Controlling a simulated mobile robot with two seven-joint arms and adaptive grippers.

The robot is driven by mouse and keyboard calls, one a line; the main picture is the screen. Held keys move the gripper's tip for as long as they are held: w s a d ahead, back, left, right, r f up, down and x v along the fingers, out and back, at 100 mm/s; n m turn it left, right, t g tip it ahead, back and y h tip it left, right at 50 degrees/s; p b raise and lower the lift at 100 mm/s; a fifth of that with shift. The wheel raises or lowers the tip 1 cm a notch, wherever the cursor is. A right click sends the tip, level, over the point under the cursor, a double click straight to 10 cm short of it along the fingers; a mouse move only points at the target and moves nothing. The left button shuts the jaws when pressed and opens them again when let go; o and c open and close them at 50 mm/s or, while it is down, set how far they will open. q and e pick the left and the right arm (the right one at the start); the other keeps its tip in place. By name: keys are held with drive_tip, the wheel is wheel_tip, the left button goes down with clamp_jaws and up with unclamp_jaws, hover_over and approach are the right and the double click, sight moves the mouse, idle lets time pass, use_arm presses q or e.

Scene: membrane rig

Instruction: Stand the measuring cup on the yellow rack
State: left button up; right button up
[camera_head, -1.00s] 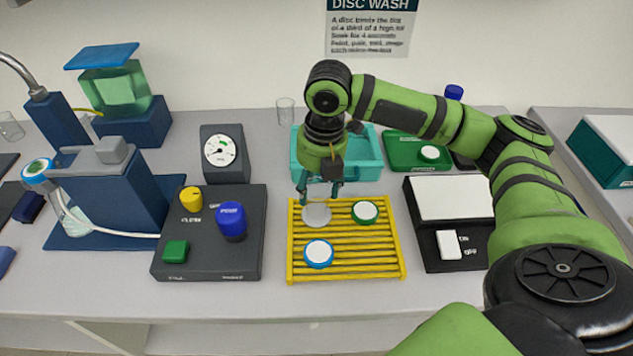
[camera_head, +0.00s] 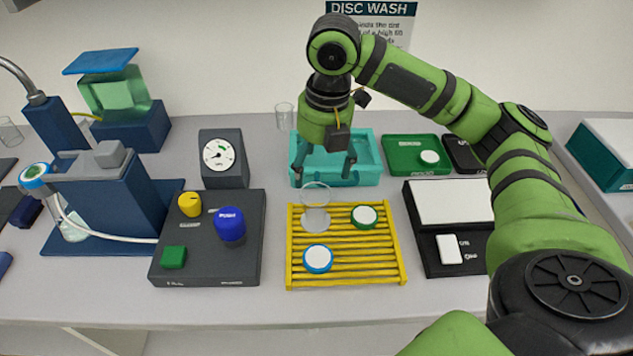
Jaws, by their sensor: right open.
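The clear measuring cup (camera_head: 316,208) stands upright on the yellow rack (camera_head: 297,262), at its back left part. My right gripper (camera_head: 323,170) is open above the cup, with its fingers apart on either side and its tips above the rim, not touching the cup as far as I can tell. A blue-rimmed disc (camera_head: 318,258) and a green-rimmed disc (camera_head: 364,216) also lie on the rack. My left gripper is not in view.
A teal tray (camera_head: 365,176) sits behind the rack. A dark control box (camera_head: 205,270) with knobs stands left, and a white-topped switch unit (camera_head: 450,203) right. A green tray (camera_head: 400,158) and another clear glass (camera_head: 284,116) are at the back.

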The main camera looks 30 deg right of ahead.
drive_tip(key=r, duration=0.5)
drive_tip(key=shift+s+d, duration=0.1)
drive_tip(key=shift+s, duration=0.1)
